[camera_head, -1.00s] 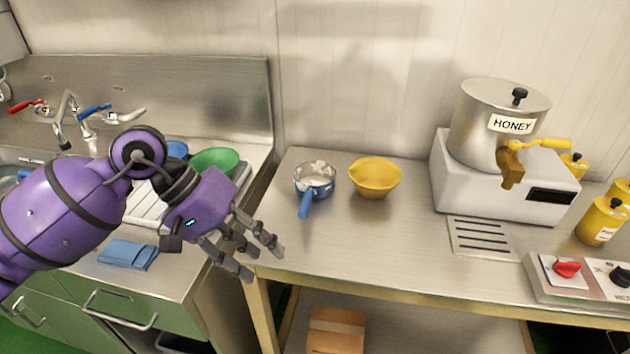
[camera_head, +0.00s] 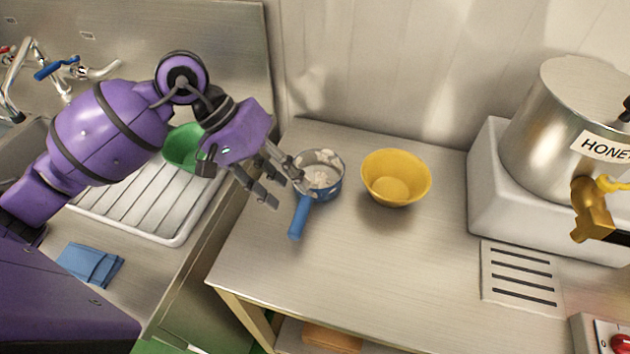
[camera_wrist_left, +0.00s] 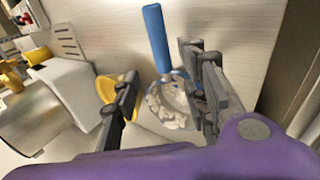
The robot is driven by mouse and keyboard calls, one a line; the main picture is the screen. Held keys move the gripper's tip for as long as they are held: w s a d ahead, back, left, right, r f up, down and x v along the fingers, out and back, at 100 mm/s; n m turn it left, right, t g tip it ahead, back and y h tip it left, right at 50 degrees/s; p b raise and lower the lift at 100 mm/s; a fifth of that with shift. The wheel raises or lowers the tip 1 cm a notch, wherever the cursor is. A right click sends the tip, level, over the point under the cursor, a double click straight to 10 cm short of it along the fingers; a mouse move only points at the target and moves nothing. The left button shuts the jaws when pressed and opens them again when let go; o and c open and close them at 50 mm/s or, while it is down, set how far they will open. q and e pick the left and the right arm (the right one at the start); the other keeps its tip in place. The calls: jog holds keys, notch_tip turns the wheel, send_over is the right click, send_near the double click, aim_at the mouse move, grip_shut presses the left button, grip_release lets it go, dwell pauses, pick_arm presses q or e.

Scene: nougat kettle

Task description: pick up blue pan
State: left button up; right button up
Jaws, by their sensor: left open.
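The blue pan (camera_head: 322,183) stands on the steel table, with pale chunks inside and its blue handle (camera_head: 299,217) pointing toward the table's front. My left gripper (camera_head: 286,191) is open and empty, just left of the pan in the head view, with its fingertips close to the rim and handle. In the left wrist view, the pan (camera_wrist_left: 172,106) lies between and beyond the open fingers, partly hidden by them, with its handle (camera_wrist_left: 156,40) reaching up. I cannot tell whether a finger touches the pan. My right gripper is not in view.
A yellow bowl (camera_head: 396,178) stands close to the pan's right. A honey kettle (camera_head: 560,110) on a white base is further right, beside a slotted drain plate (camera_head: 520,274). A green bowl (camera_head: 183,148) and a blue cloth (camera_head: 90,264) are by the sink. The table front is clear.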

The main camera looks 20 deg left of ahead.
aim_at(302, 200)
pick_arm(q)
jog(key=x, duration=0.2)
jog(key=p+x, duration=0.1)
jog(key=x, duration=0.1)
jog(key=shift+w+f, duration=0.2)
jog(key=shift+f, duration=0.1)
jog(key=shift+d+f, duration=0.25)
jog(key=shift+f, duration=0.2)
jog(key=shift+c, duration=1.4)
jog(key=c, duration=0.5)
grip_shut()
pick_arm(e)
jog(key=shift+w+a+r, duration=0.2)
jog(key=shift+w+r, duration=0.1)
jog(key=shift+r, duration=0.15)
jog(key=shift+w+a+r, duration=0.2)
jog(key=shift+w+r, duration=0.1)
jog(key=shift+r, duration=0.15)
